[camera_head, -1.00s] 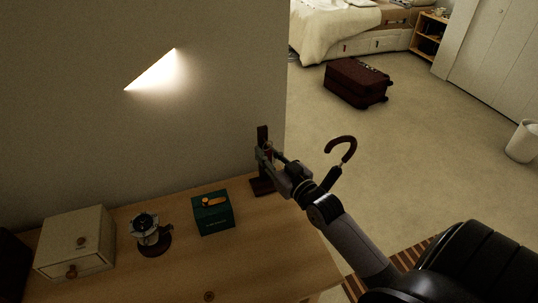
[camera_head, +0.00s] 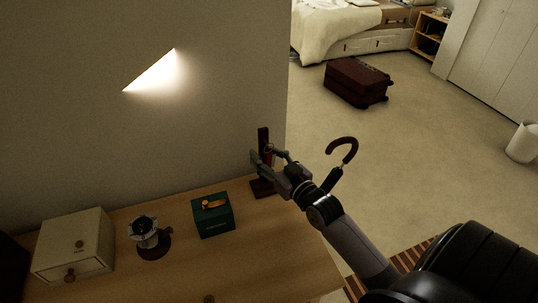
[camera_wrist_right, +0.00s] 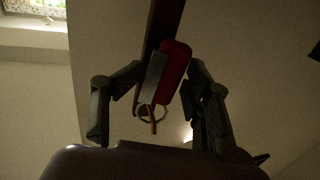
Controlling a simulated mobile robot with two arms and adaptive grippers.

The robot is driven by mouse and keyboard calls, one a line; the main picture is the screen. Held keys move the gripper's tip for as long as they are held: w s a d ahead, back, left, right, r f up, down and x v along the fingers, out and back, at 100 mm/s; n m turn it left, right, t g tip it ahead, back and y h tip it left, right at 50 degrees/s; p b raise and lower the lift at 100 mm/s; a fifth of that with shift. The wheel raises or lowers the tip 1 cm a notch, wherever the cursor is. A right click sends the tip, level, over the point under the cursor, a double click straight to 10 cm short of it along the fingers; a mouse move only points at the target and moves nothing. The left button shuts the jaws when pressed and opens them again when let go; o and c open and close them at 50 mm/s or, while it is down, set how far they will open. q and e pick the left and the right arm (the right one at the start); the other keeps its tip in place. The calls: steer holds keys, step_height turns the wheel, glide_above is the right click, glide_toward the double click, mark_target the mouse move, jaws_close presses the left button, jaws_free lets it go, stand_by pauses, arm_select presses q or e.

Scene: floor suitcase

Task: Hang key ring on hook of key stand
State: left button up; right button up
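The dark brown key stand (camera_head: 263,138) stands upright at the right end of the wooden table, by the wall's edge. In the right wrist view its post (camera_wrist_right: 163,20) comes down from the top. The key ring, with a red fob (camera_wrist_right: 175,60) and a flat grey piece, shows in front of the post. Its metal ring is by a thin brown peg; I cannot tell for sure if it is around it. My right gripper (camera_head: 268,160) is at the stand. Its fingers (camera_wrist_right: 160,88) are spread on both sides of the key ring, with gaps. My left gripper is not in view.
A green box (camera_head: 214,222) with an orange item on top, a grinder-like metal device (camera_head: 146,234) and a beige drawer box (camera_head: 76,245) stand on the table (camera_head: 185,265). A maroon suitcase (camera_head: 357,82) lies on the floor behind. The wall (camera_head: 215,120) is close behind the stand.

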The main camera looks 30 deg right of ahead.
steer(key=s, duration=1.2)
steer(key=shift+d, duration=0.2)
